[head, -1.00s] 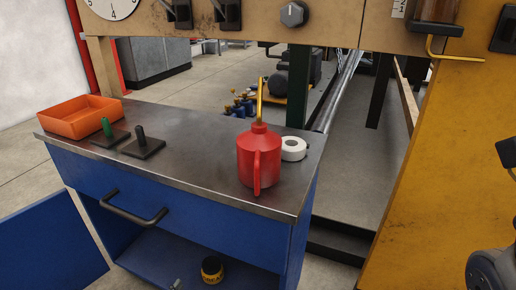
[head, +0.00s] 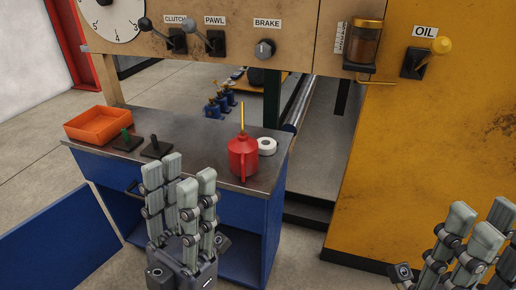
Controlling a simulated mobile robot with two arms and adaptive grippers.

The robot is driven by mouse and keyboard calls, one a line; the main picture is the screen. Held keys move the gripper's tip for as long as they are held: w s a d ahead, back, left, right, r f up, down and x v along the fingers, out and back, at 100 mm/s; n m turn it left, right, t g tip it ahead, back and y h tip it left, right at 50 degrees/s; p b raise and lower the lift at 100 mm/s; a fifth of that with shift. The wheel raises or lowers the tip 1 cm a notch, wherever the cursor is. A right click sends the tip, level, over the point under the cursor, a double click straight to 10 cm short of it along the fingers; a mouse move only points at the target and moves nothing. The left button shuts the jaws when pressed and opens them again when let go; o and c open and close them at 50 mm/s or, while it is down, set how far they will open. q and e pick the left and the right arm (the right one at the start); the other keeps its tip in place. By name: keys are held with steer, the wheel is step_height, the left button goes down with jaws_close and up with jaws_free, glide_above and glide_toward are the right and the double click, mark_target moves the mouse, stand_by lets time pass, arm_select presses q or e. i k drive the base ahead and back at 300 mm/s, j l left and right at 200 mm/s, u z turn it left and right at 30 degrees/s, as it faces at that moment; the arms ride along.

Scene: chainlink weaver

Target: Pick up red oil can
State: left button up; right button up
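The red oil can (head: 243,157) stands upright on the metal top of the blue cabinet (head: 200,142), near its right front corner. It has a thin yellow spout pointing up and a red handle facing me. My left gripper (head: 180,178) is in front of the cabinet, left of and nearer than the can, with its fingers pointing up, spread apart and empty. My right gripper (head: 468,232) is at the lower right, in front of the yellow machine panel, its fingers apart and empty, partly cut off by the picture edge. Neither gripper touches the can.
A white tape roll (head: 266,146) sits close behind the can on the right. An orange tray (head: 97,125) and two dark bases with green (head: 126,137) and black (head: 154,146) pegs are on the left. The open blue door (head: 60,243) juts out left. A control panel (head: 215,30) hangs above.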

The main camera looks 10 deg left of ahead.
mark_target(243, 150)
steer(key=i+l+u, duration=0.15)
steer(key=l+u, duration=0.2)
steer(key=l, duration=0.2)
steer(key=l+u, duration=0.35)
steer(key=l, duration=0.25)
steer(key=u, duration=0.95)
steer(key=i+l, duration=0.05)
